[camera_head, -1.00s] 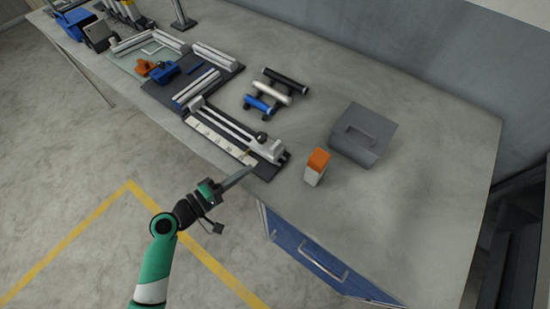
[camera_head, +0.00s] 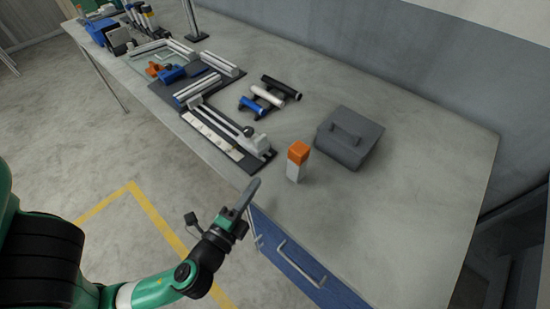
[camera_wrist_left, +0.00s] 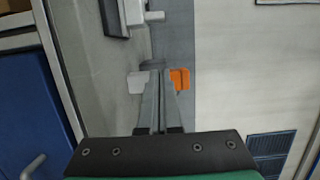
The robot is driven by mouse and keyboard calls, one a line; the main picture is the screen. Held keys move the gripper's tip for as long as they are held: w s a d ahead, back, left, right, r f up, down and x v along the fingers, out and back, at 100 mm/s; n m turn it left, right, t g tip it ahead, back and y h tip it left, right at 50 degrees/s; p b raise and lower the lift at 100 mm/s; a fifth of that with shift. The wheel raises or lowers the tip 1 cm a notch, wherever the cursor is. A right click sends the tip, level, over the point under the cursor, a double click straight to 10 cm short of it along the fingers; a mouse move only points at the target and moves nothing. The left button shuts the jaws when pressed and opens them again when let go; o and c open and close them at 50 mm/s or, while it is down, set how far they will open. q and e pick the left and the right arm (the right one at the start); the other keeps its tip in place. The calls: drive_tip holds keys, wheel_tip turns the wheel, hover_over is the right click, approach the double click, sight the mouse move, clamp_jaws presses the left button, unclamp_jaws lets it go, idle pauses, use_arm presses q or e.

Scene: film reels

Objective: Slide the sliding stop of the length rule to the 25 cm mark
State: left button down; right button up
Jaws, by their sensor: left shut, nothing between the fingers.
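The length rule (camera_head: 209,132) lies on the bench, a dark base with a pale scale strip along its front and a light rail behind. A pale block with a black knob, apparently the sliding stop (camera_head: 256,142), sits toward the rule's right end. The scale figures are too small to read. My left gripper (camera_head: 255,186) is shut and empty, in front of the rule's right end by the bench edge, apart from the stop. My right gripper is not in view.
An orange-topped white box (camera_head: 297,162) stands right of the rule, with a grey handled case (camera_head: 348,138) beyond. Handled rollers (camera_head: 268,96) lie behind the rule. A blue drawer (camera_head: 288,255) is below the bench edge. The right bench top is clear.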

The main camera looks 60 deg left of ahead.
use_arm(q)
drive_tip(key=shift+w+a, duration=0.15)
drive_tip(key=p+x, duration=0.1)
drive_tip(key=x, duration=0.8)
drive_tip(key=shift+a+r, duration=0.15)
drive_tip(key=a+p, duration=0.1)
drive_tip(key=s+a+p, duration=0.1)
drive_tip(key=a, duration=0.1)
drive_tip(key=shift+a, duration=0.4)
